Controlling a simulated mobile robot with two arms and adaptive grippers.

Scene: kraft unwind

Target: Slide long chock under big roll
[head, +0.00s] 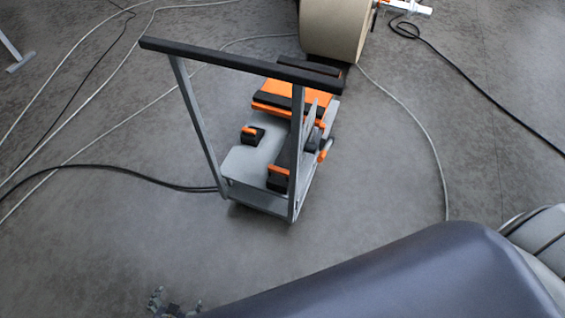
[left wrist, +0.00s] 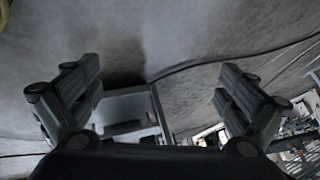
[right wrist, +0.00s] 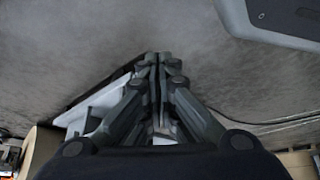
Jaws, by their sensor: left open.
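The big tan roll (head: 335,25) is at the top of the head view, partly cut off. Several black-and-orange blocks lie on a grey cart (head: 243,163): a wide one (head: 280,97) at the far end, a small one (head: 252,134) at the left and another (head: 279,178) at the near right. I cannot tell which is the long chock.
The cart's raised dark handlebar (head: 220,62) stands between me and the blocks. A black cable (head: 130,175) runs to the cart from the left; pale cables cross the floor. A white-and-orange item (head: 408,6) is beside the roll. Floor left of the cart is otherwise open.

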